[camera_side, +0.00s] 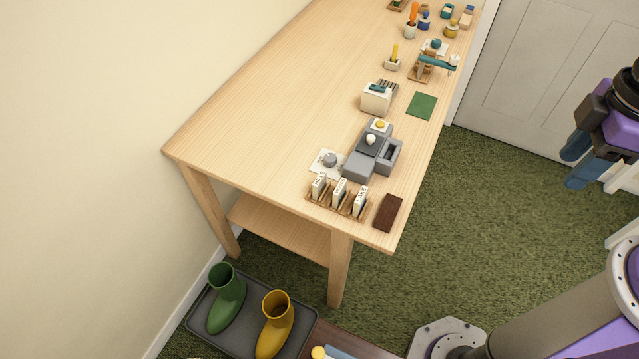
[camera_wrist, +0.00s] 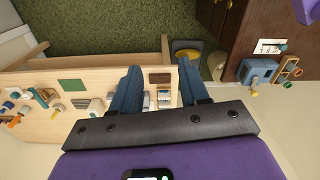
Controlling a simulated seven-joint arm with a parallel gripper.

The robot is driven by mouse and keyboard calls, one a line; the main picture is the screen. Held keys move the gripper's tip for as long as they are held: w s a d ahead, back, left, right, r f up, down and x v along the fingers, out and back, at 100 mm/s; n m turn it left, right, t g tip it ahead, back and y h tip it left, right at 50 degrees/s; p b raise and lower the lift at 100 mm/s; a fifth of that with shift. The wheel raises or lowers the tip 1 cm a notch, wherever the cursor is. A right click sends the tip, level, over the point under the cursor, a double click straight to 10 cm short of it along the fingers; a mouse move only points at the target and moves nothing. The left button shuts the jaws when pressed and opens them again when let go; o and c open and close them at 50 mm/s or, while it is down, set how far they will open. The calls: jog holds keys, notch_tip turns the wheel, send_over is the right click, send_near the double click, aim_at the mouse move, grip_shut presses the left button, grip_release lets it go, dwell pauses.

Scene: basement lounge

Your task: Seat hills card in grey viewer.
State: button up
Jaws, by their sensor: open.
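Three white cards stand upright in a wooden rack (camera_side: 333,205) near the front end of the table: a left card (camera_side: 319,185), a middle card (camera_side: 339,191) and a right card (camera_side: 360,201). Their lettering is too small to tell for certain which is the hills card. The grey viewer (camera_side: 358,166) stands just behind the rack, with a white knob on top and an open tray-like part at its right. My gripper (camera_side: 577,165) is open and empty, off the table's right side and well away from the cards. Its blue fingers also show in the wrist view (camera_wrist: 161,88).
A white plate with a grey dial (camera_side: 328,161) lies left of the viewer. A dark brown block (camera_side: 388,213) lies right of the rack. A toaster-like box (camera_side: 376,98), green mat (camera_side: 422,106) and several small items stand farther back. The table's left half is clear. Boots stand on the floor.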

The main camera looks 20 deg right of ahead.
jog(key=w+a+f+m, duration=0.1)
jog(key=w+a+m, duration=0.8)
jog(key=w+a, duration=0.7)
jog(key=m, duration=1.1)
send_over(320, 178)
notch_tip(320, 178, down, 9)
notch_tip(320, 178, down, 17)
grip_shut()
